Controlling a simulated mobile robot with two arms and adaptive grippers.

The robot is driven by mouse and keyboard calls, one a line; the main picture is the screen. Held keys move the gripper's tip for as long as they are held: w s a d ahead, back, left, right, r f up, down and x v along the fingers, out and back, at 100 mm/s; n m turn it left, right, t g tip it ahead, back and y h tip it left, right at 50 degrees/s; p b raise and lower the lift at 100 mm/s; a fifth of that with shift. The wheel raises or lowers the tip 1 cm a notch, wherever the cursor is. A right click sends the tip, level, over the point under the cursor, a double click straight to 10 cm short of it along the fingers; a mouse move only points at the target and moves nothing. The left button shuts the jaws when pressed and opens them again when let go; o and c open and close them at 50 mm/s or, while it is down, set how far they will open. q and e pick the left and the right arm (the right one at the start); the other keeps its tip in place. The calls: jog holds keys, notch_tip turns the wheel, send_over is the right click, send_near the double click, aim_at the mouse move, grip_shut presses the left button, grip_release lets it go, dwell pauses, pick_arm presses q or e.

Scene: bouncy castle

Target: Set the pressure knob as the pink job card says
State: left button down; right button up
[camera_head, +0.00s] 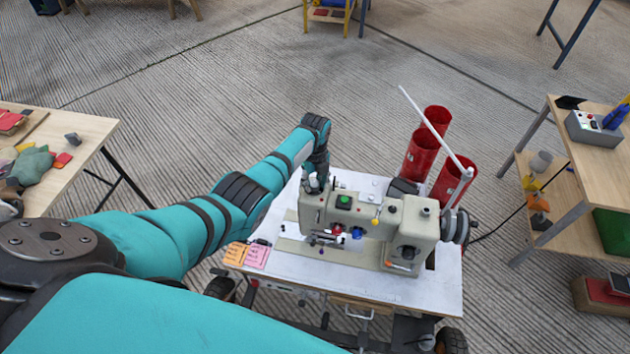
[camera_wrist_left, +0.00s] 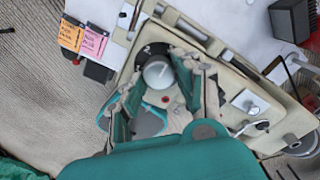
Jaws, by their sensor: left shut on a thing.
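The pressure knob (camera_wrist_left: 158,74) is a round grey-white knob on a dark dial on the head end of the beige sewing machine (camera_head: 340,212). My left gripper (camera_head: 315,182) comes down on that end of the machine. In the left wrist view its fingers (camera_wrist_left: 160,78) are shut on the knob from both sides. The pink job card (camera_head: 257,255) lies at the front left of the white table (camera_head: 425,292), and also shows in the left wrist view (camera_wrist_left: 92,42). Its writing is too small to read.
An orange card (camera_head: 236,253) lies beside the pink card. Red thread cones (camera_head: 420,155) and a white rod (camera_head: 430,125) stand behind the machine. A wooden table (camera_head: 85,135) is at the left, and a shelf unit (camera_head: 560,125) with a control box is at the right.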

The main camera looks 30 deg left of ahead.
aim_at(315, 184)
dwell(0.5)
pick_arm(q)
jog(key=c, duration=0.9)
grip_release()
jog(key=shift+c, duration=0.2)
jog(key=shift+r, duration=0.1)
notch_tip(315, 184, up, 12)
jog(key=shift+f, duration=0.2)
